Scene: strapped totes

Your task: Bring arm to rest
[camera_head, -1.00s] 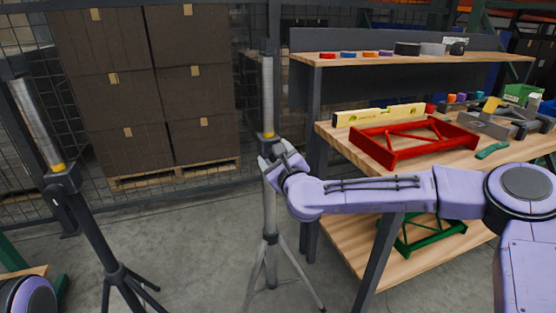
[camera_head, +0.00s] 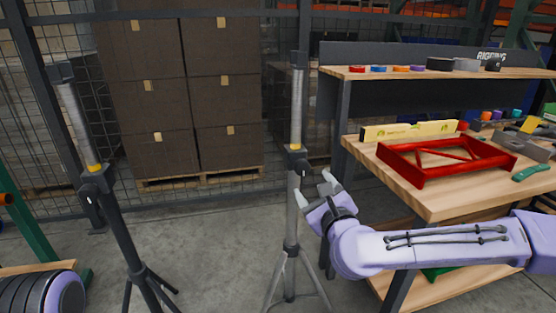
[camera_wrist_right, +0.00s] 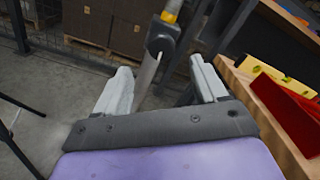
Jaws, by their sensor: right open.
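My right arm comes in from the right in the head view, and its gripper (camera_head: 317,190) is open and empty. It is in front of the right tripod stand (camera_head: 294,208), whose pole rises just beyond the fingertips. In the right wrist view the two pale fingers of the right gripper (camera_wrist_right: 160,90) are spread wide, with the stand's pole (camera_wrist_right: 148,72) beyond the gap between them. Whether a finger touches the pole I cannot tell. My left gripper is not in view.
A second tripod stand (camera_head: 118,225) is at the left. A wooden workbench (camera_head: 435,200) with a red frame (camera_head: 400,167) and a yellow level (camera_head: 408,131) is at the right, close to my right arm. Stacked boxes (camera_head: 155,90) stand behind wire mesh. Floor between the stands is clear.

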